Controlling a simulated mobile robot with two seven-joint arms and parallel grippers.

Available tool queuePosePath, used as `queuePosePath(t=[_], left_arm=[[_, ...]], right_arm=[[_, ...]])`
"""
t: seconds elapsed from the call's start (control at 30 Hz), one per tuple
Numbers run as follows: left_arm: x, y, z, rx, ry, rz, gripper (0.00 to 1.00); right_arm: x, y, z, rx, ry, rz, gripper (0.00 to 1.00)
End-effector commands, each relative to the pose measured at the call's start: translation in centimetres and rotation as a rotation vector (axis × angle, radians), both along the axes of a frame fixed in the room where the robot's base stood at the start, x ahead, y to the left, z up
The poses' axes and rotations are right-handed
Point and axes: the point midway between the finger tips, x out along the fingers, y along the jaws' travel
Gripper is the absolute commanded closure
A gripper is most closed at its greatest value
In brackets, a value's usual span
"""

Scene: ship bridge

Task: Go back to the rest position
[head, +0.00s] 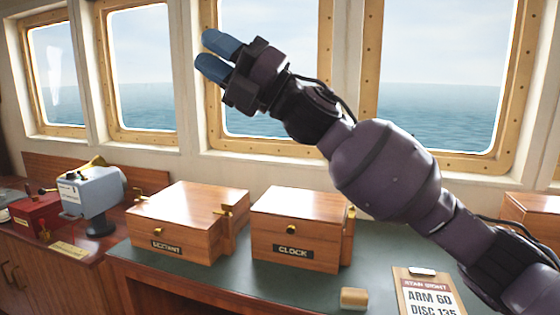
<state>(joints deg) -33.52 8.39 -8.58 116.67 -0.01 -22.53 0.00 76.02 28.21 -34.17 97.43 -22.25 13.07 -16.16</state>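My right gripper (217,56) is raised in front of the window, well above the desk. Its two blue fingertips point to the upper left. There is a gap between them and nothing is held. My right arm comes in from the lower right and crosses over the desk. My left gripper is not in view.
A green-topped desk (210,268) carries a closed SEXTANT box (187,218), a closed CLOCK box (298,226), a small wooden block (354,298) and a STAR SIGHT clipboard (428,295). A grey-blue device (92,192) and a red box (36,213) stand at left.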

Motion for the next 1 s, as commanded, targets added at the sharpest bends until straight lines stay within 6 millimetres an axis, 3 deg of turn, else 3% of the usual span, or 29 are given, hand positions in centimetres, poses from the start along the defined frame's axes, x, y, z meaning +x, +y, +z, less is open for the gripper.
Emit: queuePosePath(t=[0.2, 0.5, 0.77, 1.0], left_arm=[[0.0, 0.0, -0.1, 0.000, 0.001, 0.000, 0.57], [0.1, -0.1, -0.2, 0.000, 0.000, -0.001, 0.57], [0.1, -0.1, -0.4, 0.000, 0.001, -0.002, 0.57], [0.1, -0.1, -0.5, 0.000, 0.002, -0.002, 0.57]], right_arm=[[4.0, -3.7, -6.3, 0.150, 0.373, -0.026, 0.69], [7.6, -9.4, -16.4, 0.341, 0.816, -0.078, 0.69], [8.5, -14.5, -26.4, 0.499, 1.143, -0.141, 0.69], [7.1, -19.1, -35.8, 0.635, 1.395, -0.216, 0.69]])
